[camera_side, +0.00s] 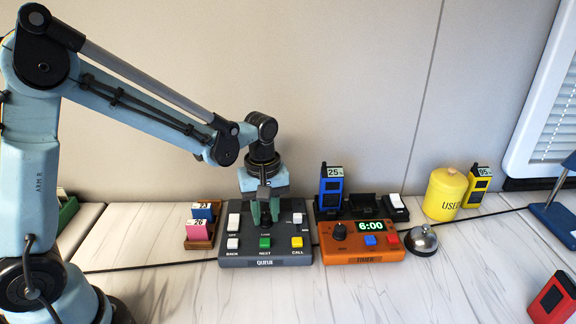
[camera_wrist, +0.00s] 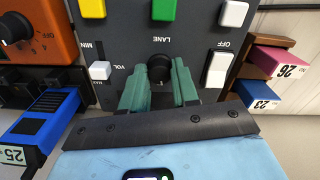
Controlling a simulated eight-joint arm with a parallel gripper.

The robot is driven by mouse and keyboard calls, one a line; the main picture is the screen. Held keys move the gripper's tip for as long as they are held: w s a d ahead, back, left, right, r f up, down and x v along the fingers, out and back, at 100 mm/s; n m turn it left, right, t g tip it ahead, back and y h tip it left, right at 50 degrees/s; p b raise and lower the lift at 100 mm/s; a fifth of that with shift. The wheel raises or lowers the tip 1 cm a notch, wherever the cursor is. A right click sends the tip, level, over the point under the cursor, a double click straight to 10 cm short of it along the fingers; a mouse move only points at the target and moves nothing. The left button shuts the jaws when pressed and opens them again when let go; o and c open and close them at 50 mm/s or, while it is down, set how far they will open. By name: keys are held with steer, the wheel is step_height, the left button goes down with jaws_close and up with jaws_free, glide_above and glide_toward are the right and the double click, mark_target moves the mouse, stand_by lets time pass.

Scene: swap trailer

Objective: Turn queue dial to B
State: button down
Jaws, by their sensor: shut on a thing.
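The dark grey queue box (camera_side: 240,263) stands on the table in the side view, with white, green and yellow buttons. My gripper (camera_side: 265,216) points down over its upper middle. In the wrist view its green fingers (camera_wrist: 160,88) stand on either side of the black queue dial (camera_wrist: 158,67), under the word LANE. The fingers are shut on the dial. In the side view they hide the dial. I cannot read which letter the dial points to.
An orange timer (camera_side: 362,243) showing 6:00 stands just right of the queue box. Left is a wooden rack (camera_side: 199,243) with blue and pink tags. Behind the timer a blue handset (camera_side: 331,185) sits in a black charger. A bell (camera_side: 421,241) and yellow canister (camera_side: 445,194) stand further right.

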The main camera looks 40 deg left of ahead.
mark_target(265, 216)
steer(key=shift+m, duration=1.2)
steer(key=c, duration=0.8)
jaws_free()
steer(key=shift+c, duration=0.2)
steer(key=shift+r, duration=0.15)
step_height(265, 216, up, 12)
steer(key=s+a+f+m+t, duration=0.1)
steer(key=s+f+m+t, duration=0.1)
steer(key=s+m+t, duration=0.5)
steer(key=s+m, duration=0.2)
steer(key=shift+s+a+f, duration=0.3)
steer(key=shift+s+f, duration=0.1)
